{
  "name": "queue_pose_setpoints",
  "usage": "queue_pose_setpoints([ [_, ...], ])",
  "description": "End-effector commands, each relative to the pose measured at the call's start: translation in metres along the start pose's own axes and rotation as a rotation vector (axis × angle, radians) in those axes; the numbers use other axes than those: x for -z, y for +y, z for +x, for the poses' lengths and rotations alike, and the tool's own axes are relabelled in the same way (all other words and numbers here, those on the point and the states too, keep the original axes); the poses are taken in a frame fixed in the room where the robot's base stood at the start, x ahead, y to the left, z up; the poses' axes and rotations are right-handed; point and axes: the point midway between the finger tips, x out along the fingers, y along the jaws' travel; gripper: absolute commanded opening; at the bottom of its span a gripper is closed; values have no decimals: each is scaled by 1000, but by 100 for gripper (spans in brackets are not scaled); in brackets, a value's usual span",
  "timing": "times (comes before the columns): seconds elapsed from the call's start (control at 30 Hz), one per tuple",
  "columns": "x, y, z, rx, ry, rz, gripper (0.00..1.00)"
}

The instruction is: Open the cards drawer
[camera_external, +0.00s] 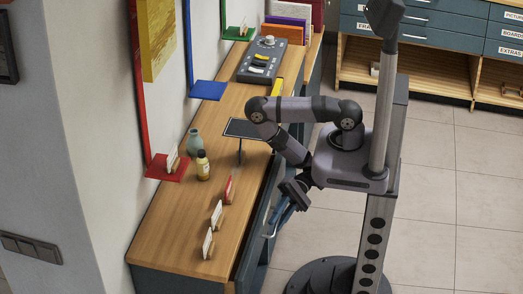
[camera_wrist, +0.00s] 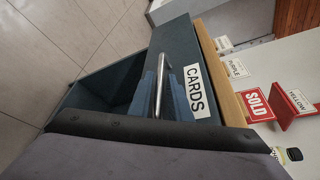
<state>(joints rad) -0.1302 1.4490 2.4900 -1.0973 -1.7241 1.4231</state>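The cards drawer has a blue-grey front (camera_wrist: 181,47) with a white CARDS label (camera_wrist: 196,91) and a silver bar handle (camera_wrist: 159,82). In the external view the drawer front (camera_external: 250,236) is at the counter's right side, with the handle (camera_external: 270,232) low on it. My gripper (camera_external: 281,214) reaches down to the handle. In the wrist view the blue fingers of my gripper (camera_wrist: 161,98) lie on either side of the bar. Whether they press on it is not clear.
A dark open cavity (camera_wrist: 97,91) shows beside the drawer front. The wooden counter (camera_external: 184,228) carries small card stands, a bottle (camera_external: 202,166), a vase (camera_external: 194,143) and a black stand (camera_external: 245,129). The tiled floor (camera_external: 430,235) at the right is clear.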

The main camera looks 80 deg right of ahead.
Motion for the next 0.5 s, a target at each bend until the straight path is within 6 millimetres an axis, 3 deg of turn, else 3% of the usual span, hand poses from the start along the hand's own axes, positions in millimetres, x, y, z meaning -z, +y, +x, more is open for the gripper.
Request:
queue_pose_setpoints([
  [0.5, -5, -8, -2, 1, 1, 0, 17],
])
